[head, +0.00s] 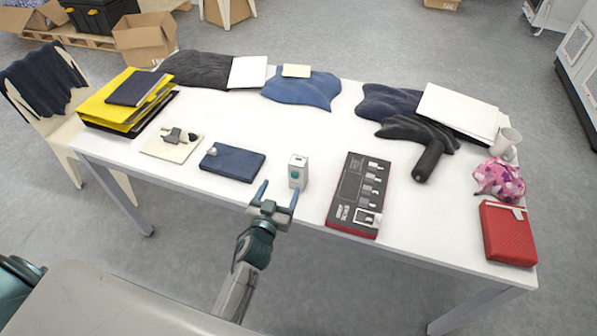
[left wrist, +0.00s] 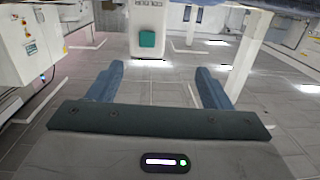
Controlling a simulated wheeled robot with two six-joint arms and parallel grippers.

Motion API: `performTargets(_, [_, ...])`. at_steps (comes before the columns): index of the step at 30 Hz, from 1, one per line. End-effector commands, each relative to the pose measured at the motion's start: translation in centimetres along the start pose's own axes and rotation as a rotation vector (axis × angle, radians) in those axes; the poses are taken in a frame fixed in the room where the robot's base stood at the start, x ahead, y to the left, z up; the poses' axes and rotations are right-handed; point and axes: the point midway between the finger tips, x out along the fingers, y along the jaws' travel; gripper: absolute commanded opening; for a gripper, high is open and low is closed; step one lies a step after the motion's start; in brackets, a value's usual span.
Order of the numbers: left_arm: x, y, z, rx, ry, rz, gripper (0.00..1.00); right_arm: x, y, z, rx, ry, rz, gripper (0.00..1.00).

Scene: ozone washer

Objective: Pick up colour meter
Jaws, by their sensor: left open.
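The colour meter appears to be the small white device (head: 298,171) with a teal button, standing upright near the front edge of the white table (head: 310,130). In the left wrist view the white device (left wrist: 147,12) shows at the top centre, with its teal square facing me. My left gripper (head: 279,189) is open and empty, with its two blue fingers apart. It is in front of the device and slightly left of it in the head view. In the left wrist view the gripper (left wrist: 159,70) has the device beyond its fingertips. My right gripper is not in view.
A dark blue case (head: 233,164) lies left of the device, and a black and red box (head: 352,190) lies to its right. A red case (head: 507,235) is at the right end. The table behind the device is clear.

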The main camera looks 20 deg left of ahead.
Motion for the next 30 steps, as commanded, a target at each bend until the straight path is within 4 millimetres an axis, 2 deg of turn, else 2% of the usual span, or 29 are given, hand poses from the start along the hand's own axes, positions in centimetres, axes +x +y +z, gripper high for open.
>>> performTargets(3, [0.8,1.2,-0.2,-0.005,0.036,0.04,0.73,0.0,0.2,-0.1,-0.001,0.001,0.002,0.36])
performTargets(6, [2.0,1.6,-0.4,-0.005,0.048,0.052,0.73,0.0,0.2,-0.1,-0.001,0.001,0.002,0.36])
performTargets(12, [5.1,1.7,-0.4,-0.005,0.046,0.051,0.73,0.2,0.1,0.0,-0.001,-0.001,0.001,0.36])
performTargets(20, [7.2,1.8,-0.2,-0.006,0.045,0.051,0.73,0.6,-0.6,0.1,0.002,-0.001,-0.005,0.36])
performTargets(27, [10.7,2.0,-0.1,-0.005,0.046,0.05,0.73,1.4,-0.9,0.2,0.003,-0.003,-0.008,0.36])
performTargets(30, [11.3,2.1,-0.1,-0.005,0.044,0.05,0.73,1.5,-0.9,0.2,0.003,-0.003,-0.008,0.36])
